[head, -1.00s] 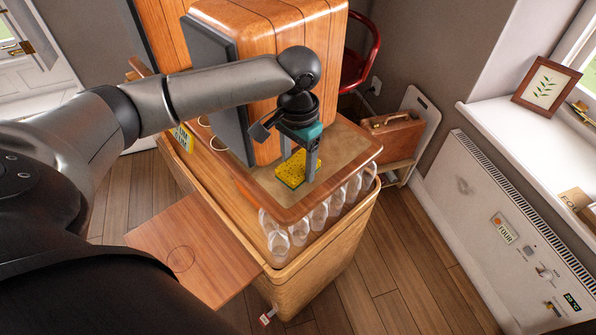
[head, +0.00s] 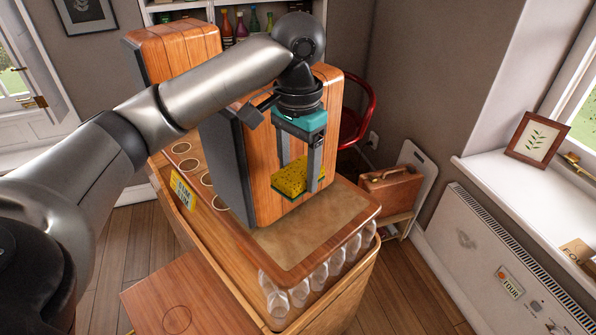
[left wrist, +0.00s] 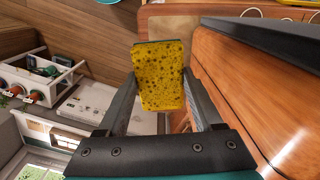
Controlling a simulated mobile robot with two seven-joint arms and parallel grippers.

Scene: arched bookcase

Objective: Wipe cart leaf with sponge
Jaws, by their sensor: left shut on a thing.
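My left gripper (head: 298,183) is shut on a yellow sponge (head: 289,178) with a green side. It holds the sponge above the cart's tan top (head: 325,222), in front of a tall wooden case. In the left wrist view, the sponge (left wrist: 160,78) sits between the two fingers, its yellow porous face toward the camera. The cart leaf (head: 205,285) is a flat reddish-brown wooden panel at the lower left, apart from the sponge. A dark ring mark (head: 177,320) shows on it. My right gripper is not in view.
The tall wooden case (head: 263,165) with a dark side panel stands on the cart close to the gripper. Several glasses (head: 322,275) line the cart's right edge. A yellow-green label (head: 183,191) is on the left side. A brown suitcase (head: 391,186) stands behind.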

